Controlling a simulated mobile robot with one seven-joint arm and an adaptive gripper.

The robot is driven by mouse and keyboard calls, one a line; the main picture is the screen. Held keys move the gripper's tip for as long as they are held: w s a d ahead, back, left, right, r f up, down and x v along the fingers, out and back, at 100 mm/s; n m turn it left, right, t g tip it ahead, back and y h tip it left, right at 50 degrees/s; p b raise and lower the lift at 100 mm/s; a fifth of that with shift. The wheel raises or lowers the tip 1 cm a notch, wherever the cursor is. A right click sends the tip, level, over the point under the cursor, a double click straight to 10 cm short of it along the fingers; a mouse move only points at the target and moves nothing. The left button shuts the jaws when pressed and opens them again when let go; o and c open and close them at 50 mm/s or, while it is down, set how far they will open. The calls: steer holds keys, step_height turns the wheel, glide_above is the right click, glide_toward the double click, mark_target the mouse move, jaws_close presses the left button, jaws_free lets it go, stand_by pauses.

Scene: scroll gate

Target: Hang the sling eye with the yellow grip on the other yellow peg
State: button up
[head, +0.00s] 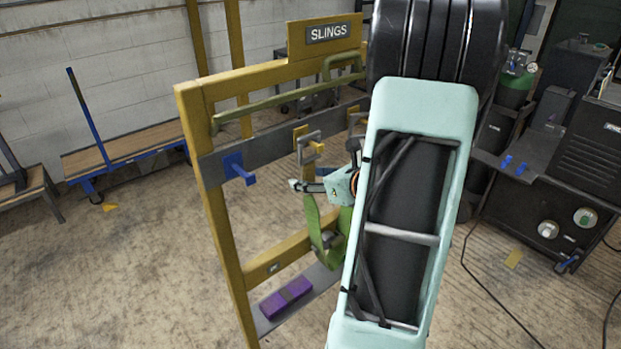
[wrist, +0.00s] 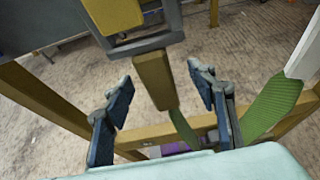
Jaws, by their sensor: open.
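The sling eye (wrist: 150,42) is a dark grey frame, and its yellow grip (wrist: 154,80) hangs below it in the wrist view. A yellow peg (wrist: 113,12) shows through the eye there. In the head view the grey eye is at the middle of the rack's bar by a yellow peg (head: 301,133). My gripper (wrist: 160,78) is open, with one finger on each side of the yellow grip and a visible gap on both sides. In the head view my gripper (head: 305,187) is partly hidden by my arm.
A green sling (head: 325,250) hangs below, beside my gripper. A purple bundle (head: 286,297) lies on the bottom shelf.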

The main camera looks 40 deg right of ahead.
steer(key=shift+f, duration=0.1)
step_height(320, 180, down, 11)
steer(key=b, duration=1.1)
steer(key=shift+f, duration=0.15)
stand_by(0.3)
steer(key=s, duration=1.1)
steer(key=shift+d, duration=0.45)
stand_by(1.4)
